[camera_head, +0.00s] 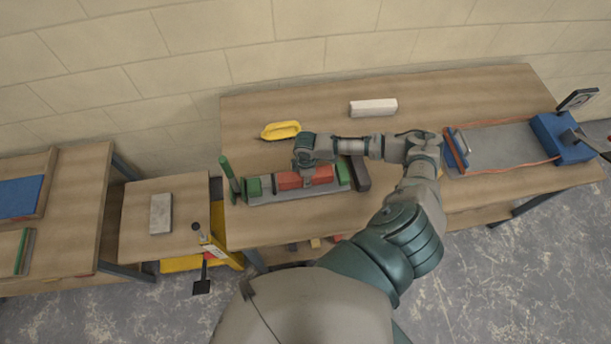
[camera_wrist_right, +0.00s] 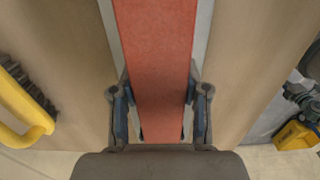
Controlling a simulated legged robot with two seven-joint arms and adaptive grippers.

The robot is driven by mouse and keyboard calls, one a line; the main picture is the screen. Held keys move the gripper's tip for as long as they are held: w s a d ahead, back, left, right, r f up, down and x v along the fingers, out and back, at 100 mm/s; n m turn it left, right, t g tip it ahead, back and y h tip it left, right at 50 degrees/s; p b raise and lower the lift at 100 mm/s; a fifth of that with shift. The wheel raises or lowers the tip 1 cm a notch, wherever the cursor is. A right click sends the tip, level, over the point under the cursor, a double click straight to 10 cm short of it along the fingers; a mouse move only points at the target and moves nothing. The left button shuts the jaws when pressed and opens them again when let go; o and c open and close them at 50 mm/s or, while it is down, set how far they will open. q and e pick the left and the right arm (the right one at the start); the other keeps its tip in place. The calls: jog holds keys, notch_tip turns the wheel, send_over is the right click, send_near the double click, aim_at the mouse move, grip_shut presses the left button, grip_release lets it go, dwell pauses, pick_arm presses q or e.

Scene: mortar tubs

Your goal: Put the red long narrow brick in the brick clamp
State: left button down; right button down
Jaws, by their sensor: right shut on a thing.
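The red long narrow brick (camera_head: 289,181) is between the green end blocks of the brick clamp (camera_head: 262,199), on or just above its grey bed; I cannot tell whether it rests there. My right gripper (camera_head: 307,178) reaches down over the brick's middle and is shut on it. In the right wrist view the brick (camera_wrist_right: 155,45) runs lengthwise between the two fingers (camera_wrist_right: 160,100), with grey strips of the clamp's bed on both sides. The clamp's green lever (camera_head: 229,174) stands up at its left end. My left gripper is not in view.
A yellow-handled brush (camera_head: 281,130) lies behind the clamp, and a white block (camera_head: 373,107) farther back. A dark block (camera_head: 360,173) is at the clamp's right end. A blue-ended device (camera_head: 561,138) occupies the table's right side. A grey brick (camera_head: 161,214) lies on the low left table.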

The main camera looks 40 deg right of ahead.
jog(key=shift+d+f, duration=0.35)
jog(key=shift+d, duration=0.15)
jog(key=shift+c, duration=2.4)
grip_release()
jog(key=shift+a, duration=0.3)
jog(key=shift+a+r, duration=0.1)
jog(key=shift+r, duration=0.1)
notch_tip(320, 180, up, 11)
jog(key=shift+r, duration=0.1)
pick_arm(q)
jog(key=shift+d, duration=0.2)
pick_arm(e)
jog(key=shift+r, duration=0.25)
